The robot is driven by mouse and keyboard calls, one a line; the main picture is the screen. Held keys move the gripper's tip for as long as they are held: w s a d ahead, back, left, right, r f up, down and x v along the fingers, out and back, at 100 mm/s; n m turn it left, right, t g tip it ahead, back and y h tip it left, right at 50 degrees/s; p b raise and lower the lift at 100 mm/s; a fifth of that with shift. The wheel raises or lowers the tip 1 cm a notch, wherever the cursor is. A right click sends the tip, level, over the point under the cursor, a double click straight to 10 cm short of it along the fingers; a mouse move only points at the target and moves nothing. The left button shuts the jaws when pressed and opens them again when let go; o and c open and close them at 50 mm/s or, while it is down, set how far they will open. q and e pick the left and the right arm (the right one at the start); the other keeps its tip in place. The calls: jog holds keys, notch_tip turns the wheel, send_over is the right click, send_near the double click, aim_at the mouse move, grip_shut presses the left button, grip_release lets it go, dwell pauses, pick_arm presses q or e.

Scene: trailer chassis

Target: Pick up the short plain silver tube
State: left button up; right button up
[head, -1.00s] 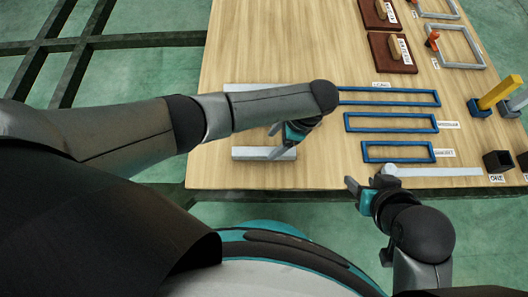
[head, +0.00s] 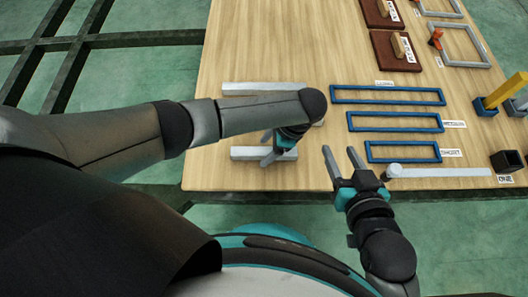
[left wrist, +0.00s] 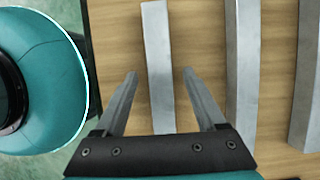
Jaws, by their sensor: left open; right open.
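The short plain silver tube (head: 264,154) lies flat on the wooden table near its front left edge. In the left wrist view the tube (left wrist: 157,62) runs lengthwise between my two open fingers, with a gap on each side. My left gripper (head: 268,148) is open over the tube's right part; it also shows in the left wrist view (left wrist: 160,82). I cannot tell how far above the tube the fingertips are. My right gripper (head: 340,151) is open and empty, at the table's front edge right of the tube.
Longer silver tubes lie behind, one (head: 262,88) partly under my left arm. Blue frames, long (head: 388,103), medium (head: 395,131) and short (head: 403,161), lie to the right. A silver rod (head: 455,172) with a round end lies along the front edge. The table's back left is clear.

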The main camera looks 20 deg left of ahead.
pick_arm(q)
jog(key=shift+c, duration=0.2)
grip_shut()
dwell(0.6)
